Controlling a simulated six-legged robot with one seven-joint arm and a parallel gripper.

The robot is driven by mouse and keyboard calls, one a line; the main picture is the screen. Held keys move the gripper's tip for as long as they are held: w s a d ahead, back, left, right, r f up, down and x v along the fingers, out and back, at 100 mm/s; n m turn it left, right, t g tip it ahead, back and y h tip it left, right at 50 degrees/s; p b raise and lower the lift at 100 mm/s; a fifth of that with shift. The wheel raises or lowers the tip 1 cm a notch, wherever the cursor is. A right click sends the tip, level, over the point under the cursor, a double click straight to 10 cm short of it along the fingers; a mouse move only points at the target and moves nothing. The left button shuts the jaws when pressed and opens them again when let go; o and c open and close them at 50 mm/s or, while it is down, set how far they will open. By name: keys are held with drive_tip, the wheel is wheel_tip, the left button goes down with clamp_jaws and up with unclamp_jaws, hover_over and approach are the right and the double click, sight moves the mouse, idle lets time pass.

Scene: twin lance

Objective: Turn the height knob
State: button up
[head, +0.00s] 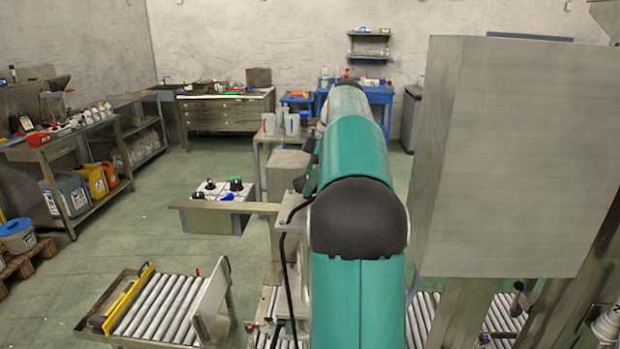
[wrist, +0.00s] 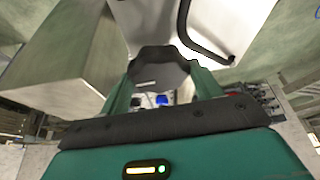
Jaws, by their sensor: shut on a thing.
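In the wrist view my gripper (wrist: 160,78) reaches forward with two teal fingers. Its fingers are shut on a dark, faceted, knob-like piece (wrist: 158,66) with a small pale mark. It fits the height knob, but what it is fixed to is hidden. A bent black bar (wrist: 200,42) stands just beyond it against a white surface. In the head view my own teal arm hides the gripper and the held piece. A small control box (head: 213,221) with black and blue knobs stands left of my arm; a blue knob (wrist: 162,99) also shows between my fingers.
A large grey cabinet (head: 515,160) stands close to the right of my arm. A roller conveyor (head: 160,308) with a yellow rail lies at front left. Workbenches (head: 225,110) line the walls. The green floor at left is open.

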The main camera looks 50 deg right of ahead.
drive_tip(key=n, duration=0.2)
drive_tip(key=n+g, duration=0.1)
drive_tip(key=n, duration=0.1)
drive_tip(key=shift+w+d+n+g+y, duration=0.1)
drive_tip(key=shift+d+n+g+y, duration=0.05)
drive_tip(key=shift+n+g+y, duration=0.2)
drive_tip(key=n, duration=0.2)
drive_tip(key=n+g, duration=0.1)
drive_tip(key=n, duration=0.1)
drive_tip(key=shift+g+y, duration=0.25)
drive_tip(key=shift+n, duration=0.25)
drive_tip(key=o, duration=1)
drive_tip(key=shift+w, duration=0.1)
